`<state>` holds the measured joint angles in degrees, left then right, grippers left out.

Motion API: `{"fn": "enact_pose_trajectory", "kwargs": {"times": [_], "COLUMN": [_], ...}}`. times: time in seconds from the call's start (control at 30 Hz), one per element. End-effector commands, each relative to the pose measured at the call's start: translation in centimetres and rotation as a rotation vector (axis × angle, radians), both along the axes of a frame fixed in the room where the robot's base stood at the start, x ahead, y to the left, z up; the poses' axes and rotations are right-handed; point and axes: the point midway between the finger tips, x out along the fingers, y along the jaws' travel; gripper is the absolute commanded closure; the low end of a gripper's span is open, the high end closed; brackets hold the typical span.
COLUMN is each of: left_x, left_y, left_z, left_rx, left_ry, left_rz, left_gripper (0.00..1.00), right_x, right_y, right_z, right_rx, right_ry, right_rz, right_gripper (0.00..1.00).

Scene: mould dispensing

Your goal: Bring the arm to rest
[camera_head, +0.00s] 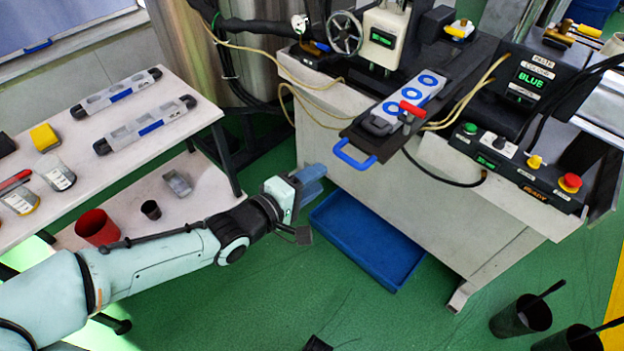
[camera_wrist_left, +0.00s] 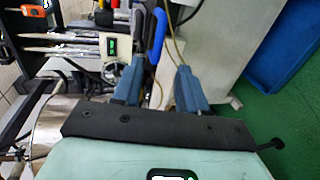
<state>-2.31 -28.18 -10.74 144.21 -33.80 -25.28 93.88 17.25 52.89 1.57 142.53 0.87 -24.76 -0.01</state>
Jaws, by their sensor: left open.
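My left arm reaches in from the left in the head view. Its gripper (camera_head: 316,181) is open and empty, over the floor in front of the machine. In the left wrist view the two blue fingers of the left gripper (camera_wrist_left: 160,82) stand apart with nothing held between them. The blue handle (camera_head: 354,155) of the mould tray lies beyond and above the fingertips, clear of them in the head view. My right gripper does not show.
The machine (camera_head: 400,195) stands just right of the gripper, with a blue bin (camera_head: 368,240) on the floor below. A table (camera_head: 100,178) with two grey moulds and a lower shelf (camera_head: 195,198) with a red cup (camera_head: 97,227) stand left. Green floor (camera_head: 290,300) is open in front.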

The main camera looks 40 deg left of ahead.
Motion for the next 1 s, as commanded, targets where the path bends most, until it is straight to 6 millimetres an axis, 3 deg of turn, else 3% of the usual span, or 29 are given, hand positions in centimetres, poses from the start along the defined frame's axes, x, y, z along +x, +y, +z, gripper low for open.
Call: {"fn": "enact_pose_trajectory", "kwargs": {"times": [0.37,0.47,0.57,0.77,0.87,1.0], "left_x": [0.1,0.6,1.4,1.4,-0.2,-4.1], "left_y": [0.0,-0.3,-1.0,-3.0,-4.1,-5.9], "left_z": [-0.2,-1.8,-5.7,-18.3,-24.6,-32.9], "left_rx": [0.002,0.032,0.110,0.329,0.423,0.524], "left_ry": [0.004,0.041,0.130,0.390,0.517,0.681], "left_rz": [0.000,-0.010,-0.042,-0.187,-0.292,-0.470], "left_gripper": [0.58,0.58,0.58,0.58,0.58,0.58], "right_x": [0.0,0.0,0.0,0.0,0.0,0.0], "right_y": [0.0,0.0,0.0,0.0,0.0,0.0], "right_z": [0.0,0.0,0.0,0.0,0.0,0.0], "right_rx": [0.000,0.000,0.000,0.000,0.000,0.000], "right_ry": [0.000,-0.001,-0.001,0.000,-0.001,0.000], "right_rz": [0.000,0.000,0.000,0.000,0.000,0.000], "right_gripper": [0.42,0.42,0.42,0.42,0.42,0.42]}}
